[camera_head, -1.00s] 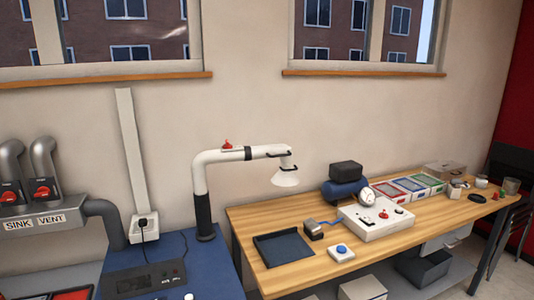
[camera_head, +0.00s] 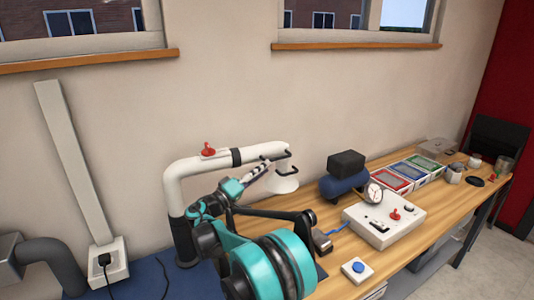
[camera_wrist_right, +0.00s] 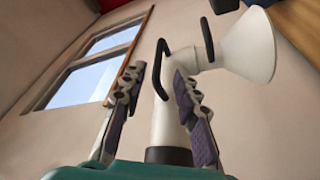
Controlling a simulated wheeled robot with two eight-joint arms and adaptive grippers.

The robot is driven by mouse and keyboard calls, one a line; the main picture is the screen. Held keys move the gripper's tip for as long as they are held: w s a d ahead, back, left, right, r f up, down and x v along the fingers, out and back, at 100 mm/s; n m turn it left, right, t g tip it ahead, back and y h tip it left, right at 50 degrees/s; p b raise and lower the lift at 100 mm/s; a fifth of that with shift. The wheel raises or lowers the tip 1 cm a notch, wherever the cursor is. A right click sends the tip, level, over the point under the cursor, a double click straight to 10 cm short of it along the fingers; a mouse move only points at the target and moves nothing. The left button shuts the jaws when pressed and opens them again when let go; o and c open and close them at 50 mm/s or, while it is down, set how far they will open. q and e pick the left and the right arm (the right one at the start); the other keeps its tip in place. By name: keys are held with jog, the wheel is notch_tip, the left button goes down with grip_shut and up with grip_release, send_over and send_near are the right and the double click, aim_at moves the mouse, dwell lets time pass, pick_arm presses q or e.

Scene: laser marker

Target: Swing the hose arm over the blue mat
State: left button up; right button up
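The white hose arm (camera_head: 181,185) rises from a black sleeve at the left, bends, and runs right to a white cone hood (camera_head: 282,181). A black handle loop is near the hood, clearer in the right wrist view (camera_wrist_right: 161,68). The blue mat (camera_head: 150,274) lies at the lower left, around the hose arm's foot and partly hidden by my arm. My right gripper (camera_head: 262,170) is beside the hood end. Its fingers are apart in the right wrist view (camera_wrist_right: 158,78), with the handle loop showing between the tips; contact cannot be told. My left gripper is out of view.
The wooden bench (camera_head: 420,250) at the right carries a white control box (camera_head: 384,222), a blue button box (camera_head: 357,269), a blue compressor (camera_head: 343,185) and coloured trays (camera_head: 390,178).

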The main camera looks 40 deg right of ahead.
aim_at(278, 159)
jog(key=b+x, duration=0.1)
jog(key=x, duration=0.5)
jog(key=shift+s+d+b, duration=0.1)
jog(key=shift+d+b, duration=0.1)
jog(key=shift+b, duration=0.15)
jog(key=shift+d+r, duration=0.25)
jog(key=shift+d, duration=0.25)
jog(key=shift+c, duration=0.4)
grip_shut()
